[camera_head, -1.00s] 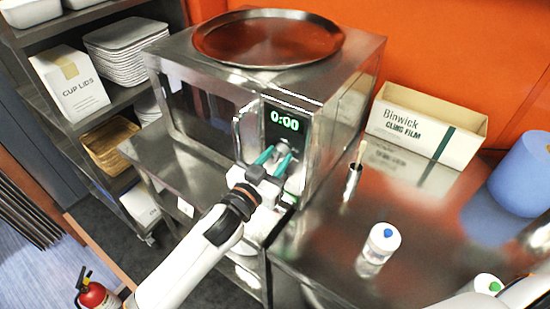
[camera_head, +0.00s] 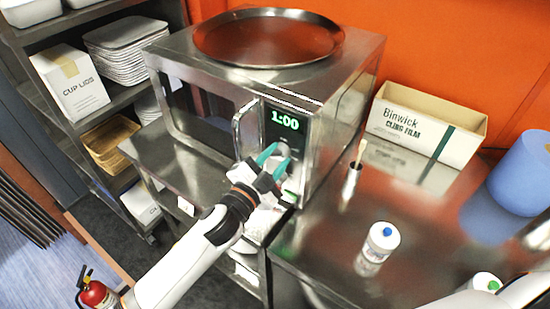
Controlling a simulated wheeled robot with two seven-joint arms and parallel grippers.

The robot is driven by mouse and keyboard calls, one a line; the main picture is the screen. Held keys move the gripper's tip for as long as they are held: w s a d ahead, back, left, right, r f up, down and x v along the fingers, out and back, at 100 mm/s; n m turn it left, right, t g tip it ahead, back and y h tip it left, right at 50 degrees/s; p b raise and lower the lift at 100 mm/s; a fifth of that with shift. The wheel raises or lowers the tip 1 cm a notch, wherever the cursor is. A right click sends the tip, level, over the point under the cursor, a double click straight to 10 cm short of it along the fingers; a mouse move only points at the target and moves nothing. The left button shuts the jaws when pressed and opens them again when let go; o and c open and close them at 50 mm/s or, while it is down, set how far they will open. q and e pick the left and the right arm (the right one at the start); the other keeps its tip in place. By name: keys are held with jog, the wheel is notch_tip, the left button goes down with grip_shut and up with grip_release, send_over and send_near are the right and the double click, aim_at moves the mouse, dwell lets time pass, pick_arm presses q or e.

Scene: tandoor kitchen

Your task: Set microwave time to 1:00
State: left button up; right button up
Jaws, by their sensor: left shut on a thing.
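The steel microwave (camera_head: 210,75) stands on the steel counter, its door shut. Its green display (camera_head: 285,122) reads 1:00. Below the display is a knob (camera_head: 284,149), partly hidden by my gripper. My left gripper (camera_head: 276,155) has its teal fingertips at the knob, one on each side, and is shut on it. The arm comes up from the lower left. Of my right arm only a white part shows at the lower right edge; its gripper is out of view.
A round steel tray (camera_head: 268,38) lies on the microwave. To the right on the counter stand a cling film box (camera_head: 425,125), a cup with a brush (camera_head: 352,175), a white bottle (camera_head: 382,240) and a blue roll (camera_head: 522,175). A shelf with a cup lids box (camera_head: 70,82) is at left.

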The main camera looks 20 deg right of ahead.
pick_arm(q)
jog(key=shift+m, duration=0.3)
jog(key=o, duration=1)
jog(key=b+v, duration=0.2)
jog(key=v, duration=1)
